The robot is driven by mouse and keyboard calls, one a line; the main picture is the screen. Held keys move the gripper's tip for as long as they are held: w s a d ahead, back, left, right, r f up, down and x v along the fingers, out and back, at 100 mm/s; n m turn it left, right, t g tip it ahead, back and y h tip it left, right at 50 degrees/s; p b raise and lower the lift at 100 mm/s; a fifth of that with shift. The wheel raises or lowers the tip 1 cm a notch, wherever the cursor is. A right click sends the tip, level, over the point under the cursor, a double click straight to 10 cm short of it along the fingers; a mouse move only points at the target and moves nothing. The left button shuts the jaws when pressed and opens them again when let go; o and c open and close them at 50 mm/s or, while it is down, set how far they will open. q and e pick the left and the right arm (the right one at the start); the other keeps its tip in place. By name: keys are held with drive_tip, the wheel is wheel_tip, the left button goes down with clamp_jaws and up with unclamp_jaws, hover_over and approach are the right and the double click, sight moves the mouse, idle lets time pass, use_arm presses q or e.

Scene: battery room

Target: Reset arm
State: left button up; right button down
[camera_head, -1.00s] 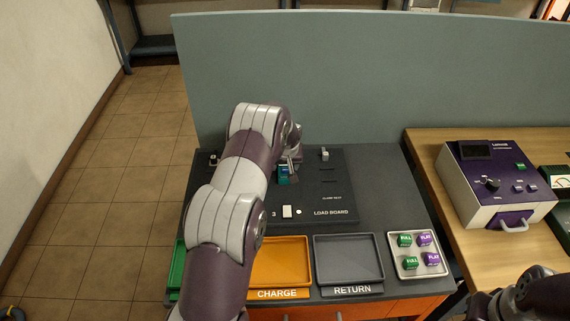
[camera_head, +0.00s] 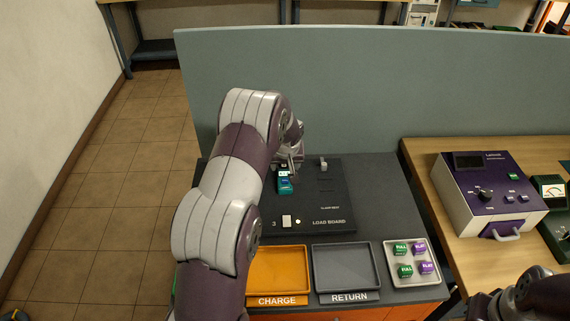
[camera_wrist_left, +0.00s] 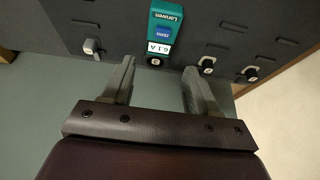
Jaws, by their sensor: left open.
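My left arm reaches in from the left over the load board (camera_head: 335,205) in the head view. My left gripper (camera_head: 287,170) is at the board's back part, partly hidden by my own arm. In the left wrist view its two fingers (camera_wrist_left: 158,75) are apart with nothing between them. A teal module (camera_wrist_left: 166,22) with a blue label and a white tag sits on the board just beyond the fingertips. The module also shows in the head view (camera_head: 285,186). Part of my right arm shows at the lower right edge; its fingers cannot be made out.
In front of the board are an orange CHARGE tray (camera_head: 278,271), a grey RETURN tray (camera_head: 344,266) and a metal tray (camera_head: 412,252) of green and purple blocks. A purple and white device (camera_head: 490,194) stands on the wooden table. A grey-green partition (camera_head: 390,90) rises behind.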

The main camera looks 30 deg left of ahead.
use_arm(q)
drive_tip(key=shift+s+d+r, duration=0.15)
drive_tip(key=shift+s+r, duration=0.15)
drive_tip(key=shift+r, duration=0.35)
drive_tip(key=s+d+r+m+g, duration=0.1)
drive_tip(key=s+d+r+m, duration=0.1)
drive_tip(key=s+d, duration=0.3)
drive_tip(key=s+d+r+m+h, duration=0.1)
drive_tip(key=s+d, duration=0.5)
drive_tip(key=s, duration=0.6)
drive_tip(key=s+d+r+m+g+h, duration=0.1)
drive_tip(key=s+d+r+m, duration=0.2)
drive_tip(key=s, duration=0.6)
wheel_tip(320, 180, up, 2)
drive_tip(key=shift+s+d+g, duration=0.3)
drive_tip(key=shift+s+d, duration=0.05)
drive_tip(key=shift+d, duration=0.8)
